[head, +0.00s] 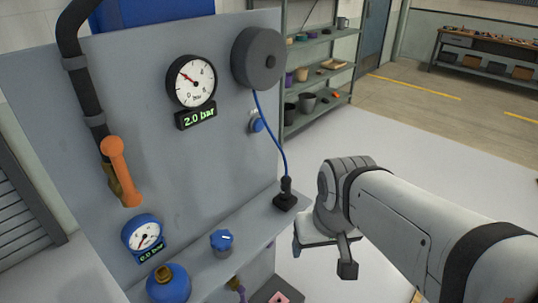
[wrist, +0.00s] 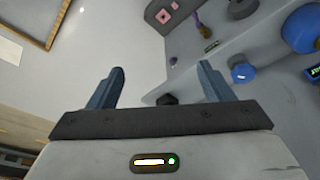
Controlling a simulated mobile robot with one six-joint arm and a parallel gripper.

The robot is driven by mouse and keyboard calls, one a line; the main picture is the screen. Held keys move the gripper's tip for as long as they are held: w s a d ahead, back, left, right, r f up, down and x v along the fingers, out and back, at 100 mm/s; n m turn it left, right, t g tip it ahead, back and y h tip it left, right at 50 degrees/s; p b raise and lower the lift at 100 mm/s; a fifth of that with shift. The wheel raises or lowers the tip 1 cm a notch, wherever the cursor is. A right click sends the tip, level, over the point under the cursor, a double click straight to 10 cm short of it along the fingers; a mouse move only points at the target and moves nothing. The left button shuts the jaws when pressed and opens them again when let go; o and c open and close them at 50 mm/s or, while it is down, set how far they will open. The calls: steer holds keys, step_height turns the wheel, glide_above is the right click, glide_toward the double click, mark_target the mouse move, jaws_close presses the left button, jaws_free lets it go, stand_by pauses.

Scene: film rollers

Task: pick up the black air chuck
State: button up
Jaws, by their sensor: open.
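My gripper (head: 322,256) is just right of the ledge, apart from the chuck. In the wrist view my gripper (wrist: 161,70) has its two blue-grey fingers spread, with nothing held between them. A small dark shape (wrist: 167,99) shows low between the fingers at the ledge's end; I cannot tell whether it is the chuck or its block.
Gauges (head: 191,82) and an orange-handled lever (head: 120,170) are on the panel. A shelf rack (head: 318,100) stands behind.

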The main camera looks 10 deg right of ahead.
steer(key=shift+c, duration=0.3)
steer(key=shift+w, duration=0.15)
steer(key=shift+c, duration=0.6)
steer(key=shift+n, duration=0.4)
steer(key=w, duration=0.3)
steer(key=w+r+p, duration=0.1)
steer(key=w, duration=0.2)
steer(key=shift+w+a+r, duration=0.1)
steer(key=shift+w+r, duration=0.1)
steer(key=shift+c, duration=1)
steer(key=n+y+p, duration=0.1)
steer(key=n+p, duration=0.2)
glide_toward(288, 177)
steer(key=x, duration=0.6)
steer(key=shift+w+f, duration=0.3)
steer(key=shift+f, duration=0.35)
steer(key=shift+p+x, duration=0.7)
steer(key=shift+x, duration=2.7)
